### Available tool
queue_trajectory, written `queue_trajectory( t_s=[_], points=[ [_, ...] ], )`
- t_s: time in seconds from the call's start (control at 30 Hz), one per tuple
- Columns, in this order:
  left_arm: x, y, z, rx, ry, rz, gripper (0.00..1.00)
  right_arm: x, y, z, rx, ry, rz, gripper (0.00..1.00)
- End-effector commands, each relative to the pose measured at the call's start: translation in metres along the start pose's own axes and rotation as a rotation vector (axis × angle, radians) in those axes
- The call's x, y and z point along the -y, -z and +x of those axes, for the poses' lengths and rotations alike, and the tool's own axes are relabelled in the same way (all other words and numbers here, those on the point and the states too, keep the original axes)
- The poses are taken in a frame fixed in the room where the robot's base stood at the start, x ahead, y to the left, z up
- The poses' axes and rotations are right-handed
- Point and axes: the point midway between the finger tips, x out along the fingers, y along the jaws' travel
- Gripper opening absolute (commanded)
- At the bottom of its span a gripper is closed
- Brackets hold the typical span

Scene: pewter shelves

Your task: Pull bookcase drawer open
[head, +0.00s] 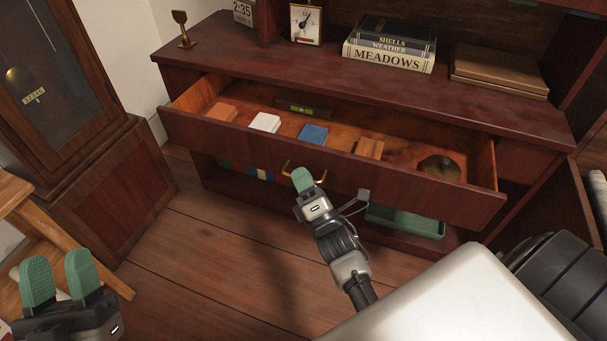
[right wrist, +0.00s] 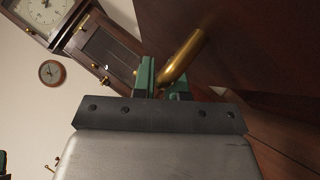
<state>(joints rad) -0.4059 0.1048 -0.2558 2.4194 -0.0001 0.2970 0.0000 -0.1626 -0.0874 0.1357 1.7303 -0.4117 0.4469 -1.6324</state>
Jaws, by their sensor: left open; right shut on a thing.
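The bookcase drawer (head: 400,182) is a wide dark-wood drawer standing pulled out from the bookcase, its inside showing from above. Its brass handle (head: 318,178) is at the middle of the drawer front. My right gripper (head: 302,178) is at this handle, and in the right wrist view its green fingers are shut on the brass handle (right wrist: 183,58). The fingertips are partly hidden there. My left gripper (head: 60,276) is open and empty at the lower left, away from the drawer.
The drawer holds an orange block (head: 221,112), a white block (head: 265,122), a blue block (head: 313,133) and a brass bowl (head: 440,167). A green tray (head: 405,221) lies below. A tall clock (head: 110,190) stands left. Books (head: 389,55) lie on top. Floor before the drawer is clear.

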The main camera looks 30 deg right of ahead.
Motion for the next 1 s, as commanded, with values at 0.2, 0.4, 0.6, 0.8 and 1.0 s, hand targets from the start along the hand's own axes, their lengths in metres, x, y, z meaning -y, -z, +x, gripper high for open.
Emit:
queue_trajectory(
  t_s=[0.2,0.4,0.6,0.8,1.0],
  points=[
    [0.000,0.000,0.000,-0.002,0.000,0.000,0.43,0.001,0.001,-0.001,-0.002,0.003,0.001,0.23],
    [0.000,0.000,0.000,-0.002,0.000,0.001,0.43,0.001,0.000,0.000,-0.001,0.002,0.000,0.23],
    [0.000,-0.001,0.001,0.019,0.000,0.001,0.43,0.001,0.000,-0.011,-0.001,0.005,0.001,0.23],
    [0.003,-0.017,0.000,0.145,0.005,0.005,0.43,0.000,0.000,-0.049,-0.001,0.007,0.002,0.23],
    [0.004,-0.028,-0.002,0.241,0.010,0.010,0.43,0.000,0.000,-0.087,-0.002,0.007,0.002,0.23]
  ],
)
